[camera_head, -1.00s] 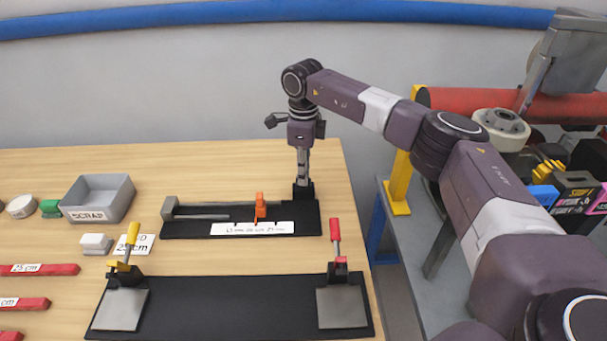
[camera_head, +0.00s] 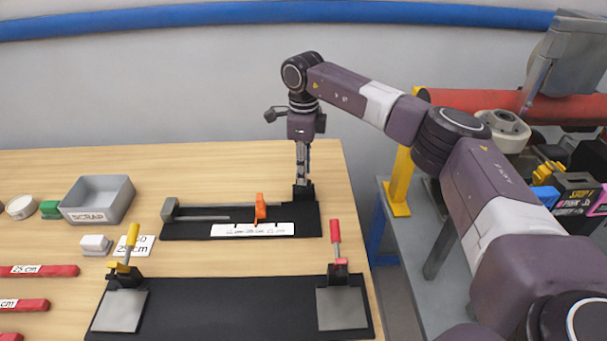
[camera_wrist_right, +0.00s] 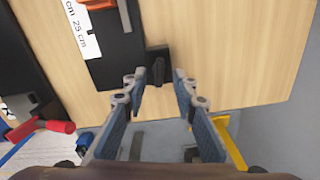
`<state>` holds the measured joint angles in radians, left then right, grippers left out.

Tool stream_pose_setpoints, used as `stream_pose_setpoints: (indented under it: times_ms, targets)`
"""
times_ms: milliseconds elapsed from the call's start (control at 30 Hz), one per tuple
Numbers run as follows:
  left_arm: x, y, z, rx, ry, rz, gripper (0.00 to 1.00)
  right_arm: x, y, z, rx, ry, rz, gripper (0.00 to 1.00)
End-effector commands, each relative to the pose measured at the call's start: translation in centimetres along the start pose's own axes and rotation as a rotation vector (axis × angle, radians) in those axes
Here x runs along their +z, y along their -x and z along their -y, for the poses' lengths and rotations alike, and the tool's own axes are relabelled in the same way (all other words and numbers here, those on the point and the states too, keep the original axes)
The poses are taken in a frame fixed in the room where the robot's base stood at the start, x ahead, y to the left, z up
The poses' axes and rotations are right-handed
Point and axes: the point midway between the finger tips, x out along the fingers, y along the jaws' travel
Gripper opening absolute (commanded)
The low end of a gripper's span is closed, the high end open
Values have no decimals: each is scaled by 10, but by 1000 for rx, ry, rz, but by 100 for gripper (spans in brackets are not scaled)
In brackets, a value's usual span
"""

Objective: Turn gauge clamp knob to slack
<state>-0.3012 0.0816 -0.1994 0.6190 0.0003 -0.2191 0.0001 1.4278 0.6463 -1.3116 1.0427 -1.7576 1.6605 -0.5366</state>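The length gauge (camera_head: 185,228) is a black base with a grey rail, an orange pointer (camera_head: 260,208) and a white scale strip (camera_head: 252,230). Its clamp knob is a small dark block at the right end of the base (camera_head: 304,193). In the right wrist view the knob (camera_wrist_right: 157,68) shows a raised ridge. My right gripper (camera_head: 303,178) points straight down above the knob. In the wrist view its two fingers (camera_wrist_right: 160,80) are apart, one on each side of the knob's near part, with a gap visible. I cannot tell the ridge's exact setting. My left gripper is out of view.
A black fixture (camera_head: 230,300) with a yellow-handled clamp (camera_head: 131,240) and a red-handled clamp (camera_head: 335,235) lies in front. A grey SCRAP bin (camera_head: 97,200) and red bars (camera_head: 38,271) are at left. The table's right edge is close to the gauge.

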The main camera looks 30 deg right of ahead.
Motion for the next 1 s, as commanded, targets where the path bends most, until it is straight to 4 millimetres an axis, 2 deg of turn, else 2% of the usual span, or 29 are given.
stream_pose_setpoints:
  times_ms: [200,433,633,1000]
  targets:
    - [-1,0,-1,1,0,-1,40,1,49,1,-3,0,4,26]
    - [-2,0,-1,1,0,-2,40,0,89,1,-2,-1,3,26]
    - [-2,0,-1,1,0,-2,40,0,101,0,0,0,1,26]
    - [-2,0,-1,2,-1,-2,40,0,102,0,0,0,1,26]
